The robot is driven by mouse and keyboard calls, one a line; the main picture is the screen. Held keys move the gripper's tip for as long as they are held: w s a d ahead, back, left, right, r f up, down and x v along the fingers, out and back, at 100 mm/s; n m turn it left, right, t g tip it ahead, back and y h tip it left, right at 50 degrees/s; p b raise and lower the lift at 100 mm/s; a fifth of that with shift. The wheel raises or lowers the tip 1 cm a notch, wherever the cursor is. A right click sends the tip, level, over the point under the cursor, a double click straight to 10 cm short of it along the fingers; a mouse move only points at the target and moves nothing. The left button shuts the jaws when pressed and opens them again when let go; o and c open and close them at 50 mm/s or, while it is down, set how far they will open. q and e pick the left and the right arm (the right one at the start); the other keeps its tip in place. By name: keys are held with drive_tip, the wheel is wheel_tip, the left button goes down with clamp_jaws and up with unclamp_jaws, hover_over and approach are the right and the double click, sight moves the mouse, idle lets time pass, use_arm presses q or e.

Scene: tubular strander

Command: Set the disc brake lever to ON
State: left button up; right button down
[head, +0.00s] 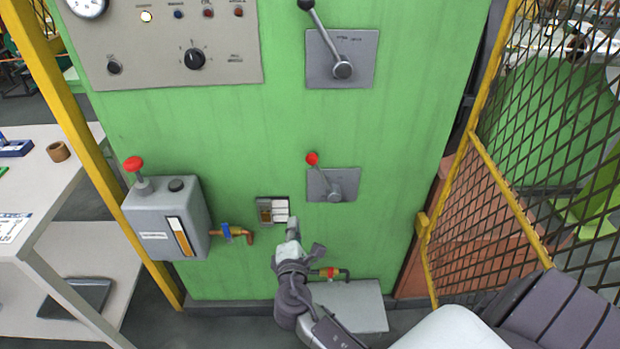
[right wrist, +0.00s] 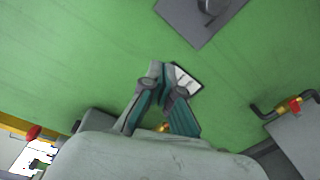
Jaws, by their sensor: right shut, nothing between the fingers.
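A red-knobbed lever (head: 322,174) sits on a grey plate on the green cabinet, its arm leaning up and to the left. A black-knobbed lever (head: 325,40) is on a larger plate above it, also leaning up-left. The plate writing is too small to read, so I cannot tell which is the disc brake lever. My right gripper (head: 291,232) is shut and empty, below and left of the red-knobbed lever, apart from it. In the right wrist view its fingers (right wrist: 163,80) are together near a small label panel (right wrist: 187,80). My left gripper is not in view.
A grey oil box (head: 168,222) with a red knob and a blue-handled valve (head: 226,232) is on the cabinet's left. A red-handled valve (head: 330,272) is low down. Yellow-framed mesh (head: 545,130) stands right, a white table (head: 45,185) left.

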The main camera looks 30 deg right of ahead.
sight(323, 176)
drive_tip(key=shift+t+h, duration=0.3)
drive_tip(key=shift+h, duration=0.3)
drive_tip(key=r, duration=0.4)
drive_tip(key=shift+d+r, duration=0.1)
drive_tip(key=shift+d, duration=0.15)
drive_tip(key=w+d+r+p, duration=0.1)
drive_tip(key=w+d+p, duration=0.2)
drive_tip(key=w+d, duration=0.4)
drive_tip(key=shift+d+r+p, duration=0.4)
drive_tip(key=shift+d, duration=0.65)
drive_tip(key=shift+w, duration=0.1)
